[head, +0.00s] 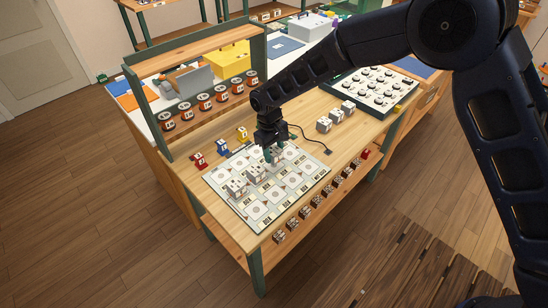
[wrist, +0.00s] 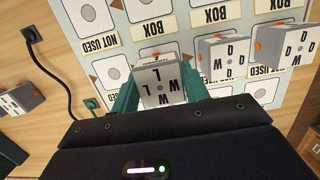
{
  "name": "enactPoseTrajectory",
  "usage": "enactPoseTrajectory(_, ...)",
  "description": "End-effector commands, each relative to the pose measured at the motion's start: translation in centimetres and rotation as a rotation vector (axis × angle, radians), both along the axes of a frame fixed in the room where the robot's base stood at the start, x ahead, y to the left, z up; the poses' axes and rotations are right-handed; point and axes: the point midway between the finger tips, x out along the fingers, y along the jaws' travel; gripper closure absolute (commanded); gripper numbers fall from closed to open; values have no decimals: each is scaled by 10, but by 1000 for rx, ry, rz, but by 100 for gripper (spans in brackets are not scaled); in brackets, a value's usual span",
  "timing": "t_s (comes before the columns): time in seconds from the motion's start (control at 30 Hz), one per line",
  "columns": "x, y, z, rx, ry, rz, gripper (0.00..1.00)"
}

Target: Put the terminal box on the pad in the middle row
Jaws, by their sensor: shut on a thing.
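My gripper (head: 271,152) is over the far part of a pale sheet (head: 243,213) of round pads in rows. In the wrist view its green fingers (wrist: 161,92) are shut on a grey-white terminal box (wrist: 163,84) marked with L and W. Arm and fingers mostly hide this box in the head view. Whether it touches the sheet I cannot tell. Two similar boxes stand on the sheet: one box (wrist: 221,58) beside the held one, another box (wrist: 296,46) farther right. Bare pads show beside them, with labels reading BOX and NOT USED.
Several grey boxes (head: 335,115) stand on the wood right of the sheet. A black cable (head: 308,139) lies nearby. Red, blue and yellow pieces (head: 221,147) line the sheet's left side. A shelf of reels (head: 205,104) stands behind.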

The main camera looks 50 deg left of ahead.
Motion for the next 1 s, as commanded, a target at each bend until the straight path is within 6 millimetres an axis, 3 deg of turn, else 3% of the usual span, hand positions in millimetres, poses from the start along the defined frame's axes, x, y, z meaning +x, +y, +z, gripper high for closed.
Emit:
enactPoseTrajectory(0.2,0,0,-28,-2,0,-1,79)
enactPoseTrajectory(0.6,0,0,-33,-2,0,0,79)
enactPoseTrajectory(0.63,0,0,-33,-1,0,0,51)
enactPoseTrajectory(0.73,0,0,-33,-1,0,0,33)
enactPoseTrajectory(1.0,0,0,-32,-1,0,0,33)
